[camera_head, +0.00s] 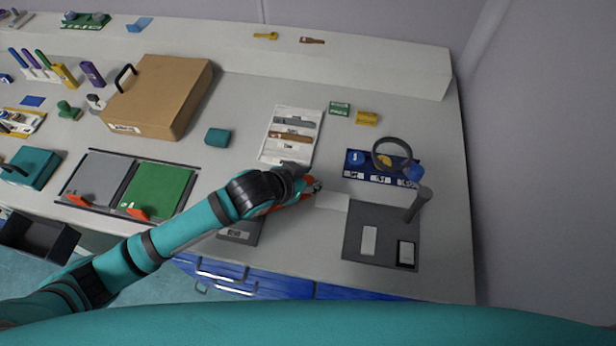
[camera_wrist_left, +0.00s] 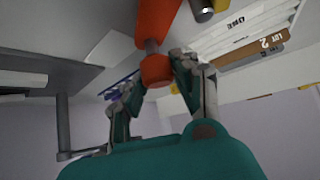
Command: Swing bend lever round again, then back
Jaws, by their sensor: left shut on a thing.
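The orange-red bend lever (camera_head: 272,209) shows partly under my left wrist in the head view. Its dark base plate (camera_head: 240,234) lies at the front of the bench, with the pivot hidden by my arm. My left gripper (camera_head: 313,187) is at the lever's right end. In the left wrist view, the fingers of my left gripper (camera_wrist_left: 157,78) close around the orange knob (camera_wrist_left: 156,70) of the lever, and the orange shaft runs up out of the picture. My right gripper is not in view.
Right of my gripper are a white card (camera_head: 332,201), a dark mat (camera_head: 381,250) with a grey post (camera_head: 416,204), and a blue plate (camera_head: 375,176) with a ring. A white labelled board (camera_head: 291,121) lies behind. A cardboard box (camera_head: 160,95) and green panel (camera_head: 158,190) are left.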

